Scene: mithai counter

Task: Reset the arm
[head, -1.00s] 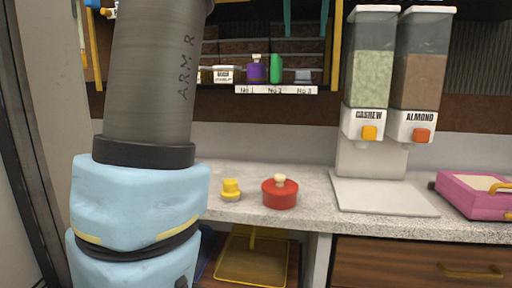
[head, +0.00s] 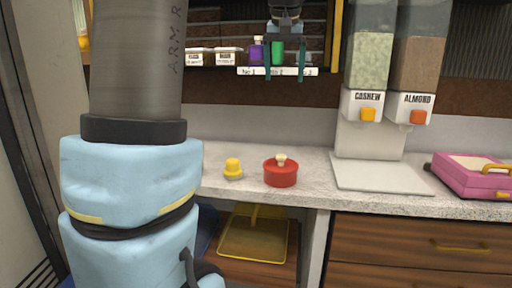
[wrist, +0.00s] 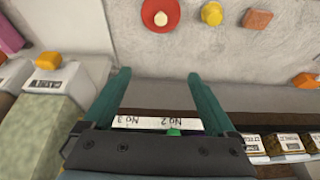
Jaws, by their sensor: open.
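My gripper (head: 285,78) hangs fingers-down in front of the wall shelf in the head view, with its two teal fingers apart and nothing between them. In the wrist view my gripper (wrist: 158,74) is also open and empty, over the shelf's edge and label strip. My blue and grey arm fills the left of the head view and hides part of the counter.
The shelf holds a purple bottle (head: 256,50), a green bottle (head: 277,52) and labelled tubs (head: 226,57). The counter below carries a red lidded pot (head: 281,175), a yellow object (head: 233,168), a cashew dispenser (head: 362,105), an almond dispenser (head: 408,107) and a pink case (head: 470,177).

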